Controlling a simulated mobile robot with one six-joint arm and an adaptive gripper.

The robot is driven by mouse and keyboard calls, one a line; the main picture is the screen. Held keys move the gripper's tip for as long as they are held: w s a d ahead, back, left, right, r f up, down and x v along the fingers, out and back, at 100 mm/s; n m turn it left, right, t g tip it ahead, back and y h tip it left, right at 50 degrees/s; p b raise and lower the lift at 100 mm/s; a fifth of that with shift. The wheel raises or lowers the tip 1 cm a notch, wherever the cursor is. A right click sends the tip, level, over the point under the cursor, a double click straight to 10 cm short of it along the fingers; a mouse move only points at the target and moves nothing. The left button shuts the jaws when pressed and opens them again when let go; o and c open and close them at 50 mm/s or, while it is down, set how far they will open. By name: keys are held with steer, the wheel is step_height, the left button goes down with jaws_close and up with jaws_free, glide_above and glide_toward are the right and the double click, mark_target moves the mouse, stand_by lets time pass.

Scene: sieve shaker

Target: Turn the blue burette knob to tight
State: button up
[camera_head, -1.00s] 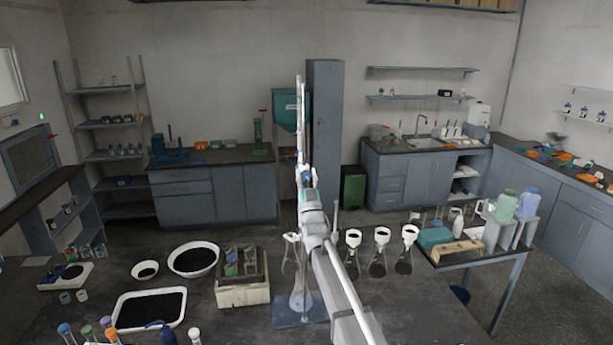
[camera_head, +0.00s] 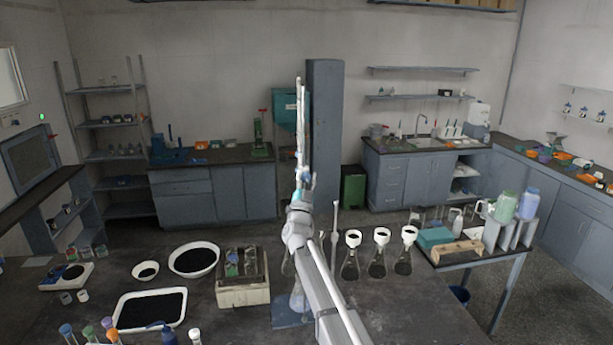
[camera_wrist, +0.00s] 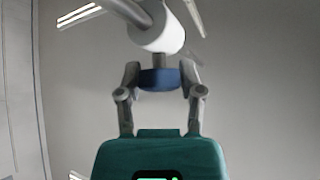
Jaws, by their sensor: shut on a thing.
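The blue burette knob (camera_wrist: 160,81) is in the middle of the wrist view, in front of a white, rounded stopcock body (camera_wrist: 158,33). My gripper (camera_wrist: 159,74) has one grey finger on each side of the knob and is shut on it. The burette (camera_head: 300,120) stands as a tall, thin, pale column in the head view, beyond the end of my arm. The knob is too small to make out there, and my arm partly covers the burette's lower part.
Below the burette is a blue base plate (camera_head: 290,313) on the dark bench. Flasks with white funnels (camera_head: 381,238) stand to the right. A pale box (camera_head: 243,292), a white bowl (camera_head: 194,258) and a white tray (camera_head: 149,310) lie to the left.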

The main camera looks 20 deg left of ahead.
steer(key=shift+m+g+h+p, duration=0.5)
steer(key=shift+m+h+p, duration=0.15)
steer(key=shift+m+h, duration=1.85)
steer(key=shift+m, duration=0.3)
steer(key=o, duration=1.2)
steer(key=shift+c, duration=0.2)
steer(key=shift+d+f+n+y+b, duration=0.1)
steer(key=shift+n+y+b, duration=0.25)
steer(key=shift+n+y, duration=0.45)
steer(key=n+y, duration=0.2)
steer(key=shift+n+t+b, duration=0.3)
steer(key=shift+t+b, duration=0.1)
steer(key=shift+n+g+y+b, duration=0.3)
steer(key=shift+n+g+y, duration=0.4)
steer(key=shift+n+y, duration=2.2)
steer(key=shift+n+g+y+b, duration=0.3)
steer(key=shift+n+g+y, duration=0.4)
steer(key=shift+n+y, duration=2.15)
steer(key=b+v, duration=1)
steer(key=v, duration=0.4)
steer(key=w+d+f+g+h+b, duration=0.1)
steer(key=w+d+f+g+h, duration=0.1)
steer(key=d+f, duration=0.5)
steer(key=w+d+f+m+g+h+b, duration=0.1)
steer(key=w+d+f+g+h, duration=0.2)
steer(key=d+f, duration=0.4)
steer(key=shift+f+g+h, duration=0.25)
steer(key=shift+g+h, duration=0.25)
steer(key=shift+h, duration=0.75)
